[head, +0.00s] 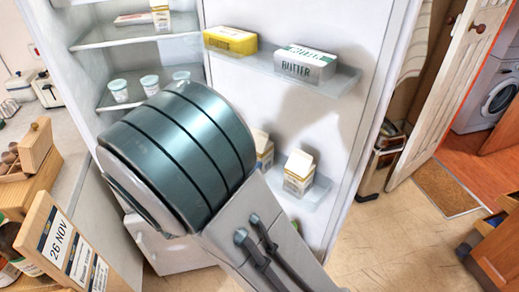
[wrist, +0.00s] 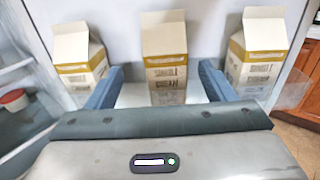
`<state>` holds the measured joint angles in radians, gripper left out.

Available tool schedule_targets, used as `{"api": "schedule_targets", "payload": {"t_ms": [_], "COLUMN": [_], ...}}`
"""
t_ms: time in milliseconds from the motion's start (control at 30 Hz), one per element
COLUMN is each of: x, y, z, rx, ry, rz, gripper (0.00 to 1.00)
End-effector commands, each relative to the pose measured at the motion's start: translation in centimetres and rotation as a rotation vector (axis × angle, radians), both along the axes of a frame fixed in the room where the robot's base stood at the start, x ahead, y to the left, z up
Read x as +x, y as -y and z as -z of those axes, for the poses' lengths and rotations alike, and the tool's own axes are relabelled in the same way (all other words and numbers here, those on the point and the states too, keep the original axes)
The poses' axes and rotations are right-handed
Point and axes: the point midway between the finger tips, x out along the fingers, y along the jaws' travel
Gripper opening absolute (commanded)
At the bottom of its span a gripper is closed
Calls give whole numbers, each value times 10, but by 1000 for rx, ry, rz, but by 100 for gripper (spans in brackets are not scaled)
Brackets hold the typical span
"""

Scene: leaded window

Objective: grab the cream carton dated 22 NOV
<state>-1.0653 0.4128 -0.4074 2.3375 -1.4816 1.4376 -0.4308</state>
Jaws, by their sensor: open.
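Three cream cartons with gold bands stand upright in a row in the wrist view: a left one (wrist: 80,62), a middle one (wrist: 165,50) and a right one (wrist: 258,50). Their print is too blurred to read a date, so I cannot tell which is 22 NOV. My gripper (wrist: 160,70) is open, with one blue finger on each side of the middle carton; I cannot tell whether they touch it. In the head view, one carton (head: 299,173) and part of another (head: 263,148) show on the lower door shelf; my arm hides the gripper and the third.
The upper door shelf holds a yellow pack (head: 230,40) and a butter pack (head: 305,64). Another carton (head: 160,16) and several small pots (head: 150,84) stand inside the fridge. A board reading 26 NOV (head: 62,248) stands at lower left.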

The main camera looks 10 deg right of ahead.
Motion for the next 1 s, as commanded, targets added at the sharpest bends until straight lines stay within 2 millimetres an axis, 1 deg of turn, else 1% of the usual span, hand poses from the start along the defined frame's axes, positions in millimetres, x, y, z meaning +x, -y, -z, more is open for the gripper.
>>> {"api": "schedule_targets", "payload": {"t_ms": [33, 100, 300, 500, 600, 700, 900, 933, 967, 1000], "x": [5, 10, 17, 31, 38, 41, 42, 42, 42, 42], "y": [7, 14, 25, 52, 61, 65, 65, 65, 65, 65], "z": [-1, -1, -1, -4, -3, -2, -1, -1, -1, -1], "rx": [-1, -1, 0, 0, 1, 0, 2, 2, 2, 2], "ry": [0, -1, -1, -2, -1, -1, 0, 0, 0, 0], "rz": [4, 2, 2, 4, 3, 1, 0, 0, 0, 0], "gripper": [76, 76, 76, 76, 76, 76, 76, 71, 62, 51]}}
